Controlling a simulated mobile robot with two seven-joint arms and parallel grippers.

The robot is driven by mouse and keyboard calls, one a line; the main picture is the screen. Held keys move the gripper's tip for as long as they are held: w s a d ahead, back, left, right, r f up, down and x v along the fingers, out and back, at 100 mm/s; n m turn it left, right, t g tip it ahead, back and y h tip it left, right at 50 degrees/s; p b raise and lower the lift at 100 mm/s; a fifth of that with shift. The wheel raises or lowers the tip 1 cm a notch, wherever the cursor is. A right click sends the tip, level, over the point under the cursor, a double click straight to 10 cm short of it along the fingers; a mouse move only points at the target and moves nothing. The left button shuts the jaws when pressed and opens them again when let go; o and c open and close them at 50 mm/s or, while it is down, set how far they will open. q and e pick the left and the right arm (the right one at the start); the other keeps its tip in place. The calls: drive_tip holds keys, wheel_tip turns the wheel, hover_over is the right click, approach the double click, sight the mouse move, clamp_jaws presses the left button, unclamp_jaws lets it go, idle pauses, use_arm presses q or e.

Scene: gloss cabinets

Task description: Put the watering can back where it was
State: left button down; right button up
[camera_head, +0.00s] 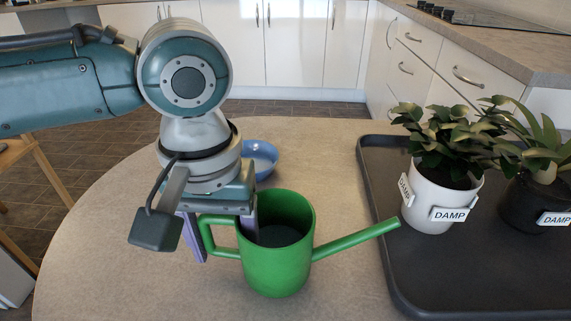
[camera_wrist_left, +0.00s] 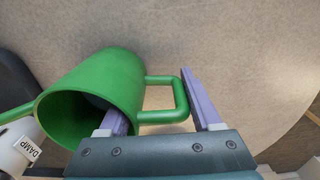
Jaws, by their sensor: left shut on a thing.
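The green watering can (camera_head: 277,262) is upright over the round table, its spout pointing right toward the tray. I cannot tell whether its base touches the table. It also shows in the left wrist view (camera_wrist_left: 108,75), with its open mouth toward the camera. My left gripper (camera_head: 224,238) is at the handle side of the can, shut on it. One purple finger reaches down at the can's rim and the other is outside the handle; both show in the left wrist view (camera_wrist_left: 153,95). My right gripper is not in view.
A dark tray (camera_head: 375,185) on the right of the table (camera_head: 130,280) holds a white pot (camera_head: 433,200) and a black pot (camera_head: 520,210), both plants labelled DAMP. A blue bowl (camera_head: 263,158) stands behind the can. The table's front left is clear.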

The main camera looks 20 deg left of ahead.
use_arm(q)
drive_tip(key=shift+c, duration=0.4)
unclamp_jaws()
wheel_tip(320, 180, up, 12)
drive_tip(key=p, duration=0.3)
drive_tip(key=shift+d+p, duration=0.1)
drive_tip(key=shift+p, duration=0.3)
drive_tip(key=s+d+f+m+t+h, duration=0.2)
drive_tip(key=s+d+f+m+h, duration=0.1)
drive_tip(key=s+d+f+m, duration=0.3)
drive_tip(key=s+a+t+y, duration=0.1)
drive_tip(key=s+a+y, duration=0.1)
drive_tip(key=s+a, duration=0.6)
drive_tip(key=shift+s+a+n+y, duration=0.2)
drive_tip(key=shift+a+n+y, duration=0.1)
drive_tip(key=shift+a, duration=0.05)
